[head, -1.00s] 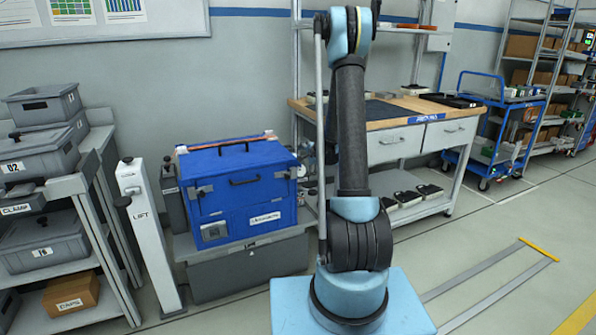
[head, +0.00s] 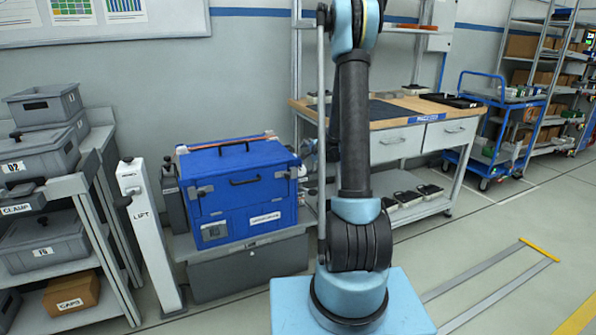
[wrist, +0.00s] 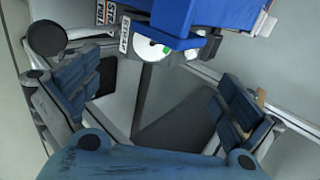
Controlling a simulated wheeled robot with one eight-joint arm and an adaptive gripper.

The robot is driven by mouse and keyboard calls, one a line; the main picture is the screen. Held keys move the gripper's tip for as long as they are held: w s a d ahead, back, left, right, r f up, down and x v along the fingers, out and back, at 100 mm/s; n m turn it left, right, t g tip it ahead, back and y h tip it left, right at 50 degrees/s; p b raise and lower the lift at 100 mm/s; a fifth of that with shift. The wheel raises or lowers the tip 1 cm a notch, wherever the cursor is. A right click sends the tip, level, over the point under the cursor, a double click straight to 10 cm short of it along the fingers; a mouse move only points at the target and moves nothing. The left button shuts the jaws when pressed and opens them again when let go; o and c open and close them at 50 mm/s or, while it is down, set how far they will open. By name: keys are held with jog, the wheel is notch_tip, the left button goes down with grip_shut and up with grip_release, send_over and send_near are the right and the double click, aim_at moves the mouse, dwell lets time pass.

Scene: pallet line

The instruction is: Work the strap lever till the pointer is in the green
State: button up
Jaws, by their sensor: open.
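In the wrist view a round gauge (wrist: 152,48) with a white face and a patch of green sits under the blue case, beside a STRAP label (wrist: 125,34). Its pointer is too small to read. A black round knob (wrist: 46,38) on a grey rod, which looks like the strap lever, stands at upper left, beyond the left finger. My gripper (wrist: 160,88) is open and empty, with its fingers wide apart below the gauge and the knob apart from them. In the head view my arm hides the gripper and the strap unit.
The blue case (head: 240,190) stands on a grey base (head: 250,268). Left of it are the LIFT post (head: 150,235) and a rack with grey bins (head: 40,155). A workbench (head: 405,115) stands behind my arm. The floor at right is mostly clear.

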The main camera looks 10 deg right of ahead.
jog(key=s+a+r+n+g, duration=0.1)
jog(key=s+r+n, duration=0.2)
jog(key=s, duration=0.6)
jog(key=s+r+n+g, duration=0.2)
jog(key=s+r, duration=0.2)
jog(key=s, duration=0.5)
jog(key=s+a+r+n+g, duration=0.1)
jog(key=s+r+n, duration=0.2)
jog(key=s, duration=0.7)
jog(key=s+d+f+n+g+h, duration=0.1)
jog(key=s+f+n, duration=0.1)
jog(key=s, duration=1)
jog(key=s+d+f+n+g+h, duration=0.1)
jog(key=s+n, duration=0.3)
jog(key=s, duration=0.8)
jog(key=shift+d+f+n+g+h, duration=0.25)
jog(key=shift+f+g+h, duration=0.25)
jog(key=shift+f+g, duration=0.25)
